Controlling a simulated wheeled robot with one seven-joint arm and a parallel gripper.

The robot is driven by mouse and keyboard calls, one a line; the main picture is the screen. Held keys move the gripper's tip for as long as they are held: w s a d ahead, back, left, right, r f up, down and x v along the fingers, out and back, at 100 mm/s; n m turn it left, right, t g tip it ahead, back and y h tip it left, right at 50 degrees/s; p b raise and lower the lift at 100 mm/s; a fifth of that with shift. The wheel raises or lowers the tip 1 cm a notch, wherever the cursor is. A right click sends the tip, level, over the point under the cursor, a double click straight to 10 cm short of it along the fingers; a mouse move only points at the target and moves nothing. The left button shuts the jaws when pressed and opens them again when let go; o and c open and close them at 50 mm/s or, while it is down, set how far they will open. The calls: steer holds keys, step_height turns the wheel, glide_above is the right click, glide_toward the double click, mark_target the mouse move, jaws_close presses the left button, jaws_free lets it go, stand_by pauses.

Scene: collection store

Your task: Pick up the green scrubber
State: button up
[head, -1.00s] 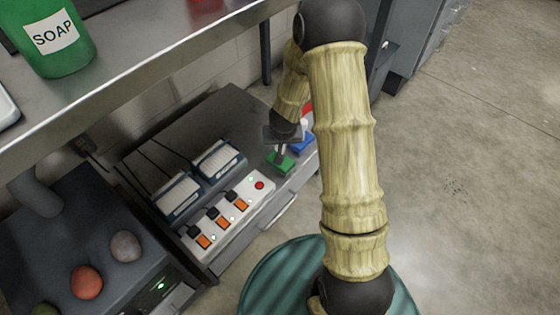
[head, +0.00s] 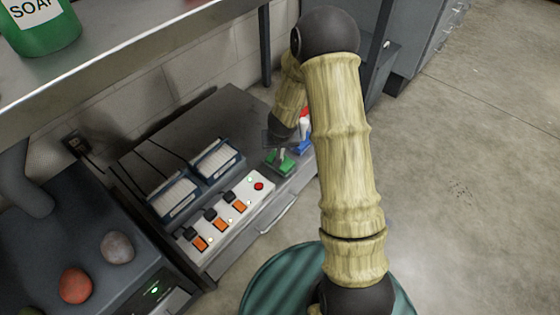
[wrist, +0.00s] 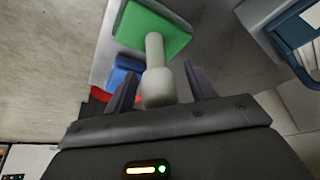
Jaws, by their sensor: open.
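The green scrubber (head: 280,163) stands on the dark grey cabinet top near its right front edge, with a green base and a pale upright handle. In the wrist view its green base (wrist: 160,32) lies ahead, and its handle (wrist: 158,75) points back toward my gripper. My gripper (wrist: 162,82) is open, with one dark finger on each side of the handle. The handle's near end sits between the fingers, with gaps visible on both sides. In the head view my gripper (head: 281,145) is over the scrubber and partly hides its handle.
A power strip (head: 225,213) with orange switches and two white-and-blue boxes (head: 216,160) lie to the left. A metal shelf (head: 120,75) overhangs the cabinet's back left.

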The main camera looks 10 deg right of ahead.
jaws_close()
steer(key=shift+r, duration=0.1)
step_height(320, 180, up, 4)
steer(key=p, duration=0.3)
steer(key=shift+p, duration=0.4)
steer(key=s+d+p, duration=0.2)
steer(key=s+d, duration=0.8)
steer(key=s, duration=0.4)
steer(key=shift+s+d+f, duration=0.3)
steer(key=shift+s, duration=0.05)
